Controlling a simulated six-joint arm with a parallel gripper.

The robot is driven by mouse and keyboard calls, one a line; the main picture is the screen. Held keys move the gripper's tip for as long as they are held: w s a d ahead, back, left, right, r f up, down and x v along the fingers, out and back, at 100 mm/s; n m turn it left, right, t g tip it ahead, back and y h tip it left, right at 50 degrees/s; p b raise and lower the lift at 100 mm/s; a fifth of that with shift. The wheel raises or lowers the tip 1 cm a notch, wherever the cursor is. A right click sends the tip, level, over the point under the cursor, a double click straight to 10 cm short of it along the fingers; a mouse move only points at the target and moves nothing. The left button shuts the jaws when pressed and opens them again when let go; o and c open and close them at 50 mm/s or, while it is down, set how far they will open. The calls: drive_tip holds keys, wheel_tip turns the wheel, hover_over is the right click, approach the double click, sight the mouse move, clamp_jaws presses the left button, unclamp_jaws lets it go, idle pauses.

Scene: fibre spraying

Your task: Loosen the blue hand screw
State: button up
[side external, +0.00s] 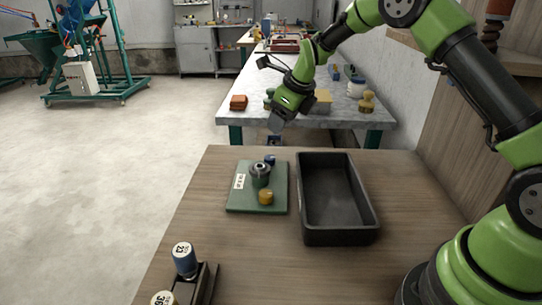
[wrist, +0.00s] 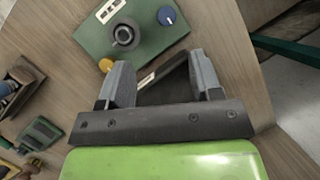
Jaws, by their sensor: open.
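The blue hand screw (side external: 270,160) sits at the far right corner of a green plate (side external: 243,200) on the wooden table. In the wrist view the blue hand screw (wrist: 166,16) is a round knob near the top, beyond my fingertips. A grey metal fitting (side external: 260,171) stands mid-plate, and a yellow knob (side external: 265,197) is at the near side. My gripper (side external: 275,139) hangs above the table's far edge, beyond the plate. In the wrist view my gripper (wrist: 160,60) is open with its two fingers apart, touching no screw.
An empty black tray (side external: 370,220) stands right of the plate. A rack with blue (side external: 185,262) and yellow-brown labelled cylinders is at the front left. A grey workbench (side external: 345,112) with several items stands behind. The table between rack and plate is clear.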

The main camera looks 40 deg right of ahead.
sight(270, 157)
drive_tip(key=w+f+m, duration=0.1)
drive_tip(key=f, duration=0.3)
drive_tip(key=w+f, duration=0.2)
drive_tip(key=f, duration=0.2)
drive_tip(key=w+f+m, duration=0.1)
drive_tip(key=f, duration=0.4)
drive_tip(key=shift+w+d+m, duration=0.25)
drive_tip(key=shift+w+m, duration=0.05)
drive_tip(key=shift+w, duration=0.1)
drive_tip(key=c, duration=0.9)
